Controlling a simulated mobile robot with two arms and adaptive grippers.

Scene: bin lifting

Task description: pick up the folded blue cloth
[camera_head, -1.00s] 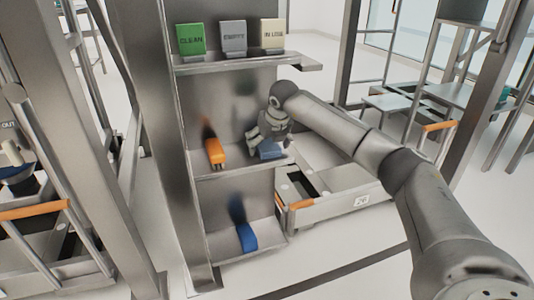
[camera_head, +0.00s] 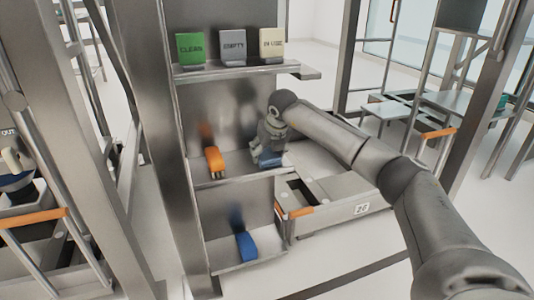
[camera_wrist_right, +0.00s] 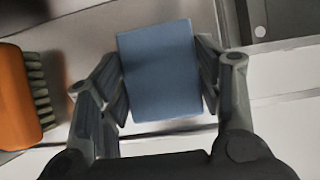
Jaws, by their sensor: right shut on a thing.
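The folded blue cloth (camera_wrist_right: 160,72) is a flat grey-blue rectangle between the two fingers of my right gripper (camera_wrist_right: 162,82) in the right wrist view. The fingers press on its left and right sides, so the gripper is shut on it. In the head view the cloth (camera_head: 270,160) shows at the middle shelf (camera_head: 225,176), under my right gripper (camera_head: 268,150), which hides part of it. Whether the cloth still touches the shelf is hard to tell. My left gripper is not clearly in view.
An orange brush (camera_head: 214,161) stands left of the cloth on the same shelf; its bristles show in the wrist view (camera_wrist_right: 38,88). A blue object (camera_head: 246,246) lies on the lower shelf. CLEAN (camera_head: 190,48), EMPTY and IN USE signs stand above. A grey bin (camera_head: 335,205) is at the right.

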